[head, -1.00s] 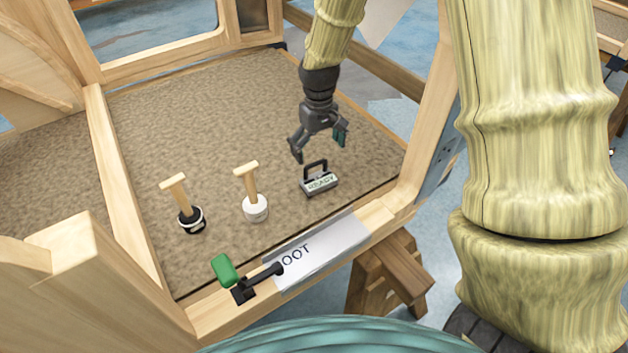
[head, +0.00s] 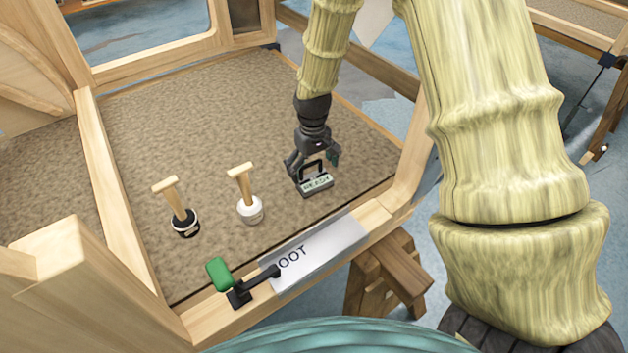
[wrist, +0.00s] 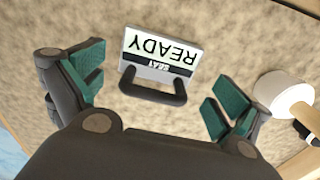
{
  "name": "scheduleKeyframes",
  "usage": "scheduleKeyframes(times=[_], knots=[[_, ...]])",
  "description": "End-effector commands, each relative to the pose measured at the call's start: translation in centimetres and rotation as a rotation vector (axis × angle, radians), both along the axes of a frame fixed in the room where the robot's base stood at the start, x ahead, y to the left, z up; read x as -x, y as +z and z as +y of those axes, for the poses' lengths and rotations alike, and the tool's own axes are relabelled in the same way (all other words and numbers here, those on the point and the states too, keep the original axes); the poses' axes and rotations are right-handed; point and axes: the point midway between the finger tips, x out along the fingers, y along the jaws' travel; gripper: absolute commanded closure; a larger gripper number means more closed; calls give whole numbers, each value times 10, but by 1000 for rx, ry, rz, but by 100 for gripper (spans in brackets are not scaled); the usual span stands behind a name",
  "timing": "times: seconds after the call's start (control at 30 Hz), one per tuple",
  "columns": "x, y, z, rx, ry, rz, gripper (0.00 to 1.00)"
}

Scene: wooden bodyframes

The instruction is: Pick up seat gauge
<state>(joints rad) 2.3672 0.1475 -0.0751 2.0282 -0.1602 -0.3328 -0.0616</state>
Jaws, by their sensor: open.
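The seat gauge (head: 317,184) is a small grey block with a dark handle loop and a pale display. It stands on the brown carpeted floor of the wooden frame. In the wrist view the gauge (wrist: 163,55) shows "READY" and "SEAT", upside down, with its handle toward me. My gripper (head: 313,164) is just above the gauge, pointing down. In the wrist view my open gripper (wrist: 152,92) has its green-padded fingers on either side of the handle, apart from it. Nothing is between the pads except the handle area.
A white-based tool (head: 249,208) with a wooden T-handle stands left of the gauge, and a black-based one (head: 184,222) farther left. A green-handled lever (head: 220,274) and a plate (head: 320,252) marked "OOT" sit on the front sill. Carpet behind the gauge is clear.

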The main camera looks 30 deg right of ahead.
Motion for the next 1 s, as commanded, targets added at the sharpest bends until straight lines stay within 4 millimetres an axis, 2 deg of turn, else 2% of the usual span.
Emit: scheduleKeyframes(times=[0.3, 0.57, 0.8, 1.0], knots=[[3, -36, -2, 0, 0, 1, 0], [3, -39, -2, 1, 0, 0, 0], [3, -39, -2, 1, 0, 0, 42], [3, -39, -2, 1, 0, 0, 42]])
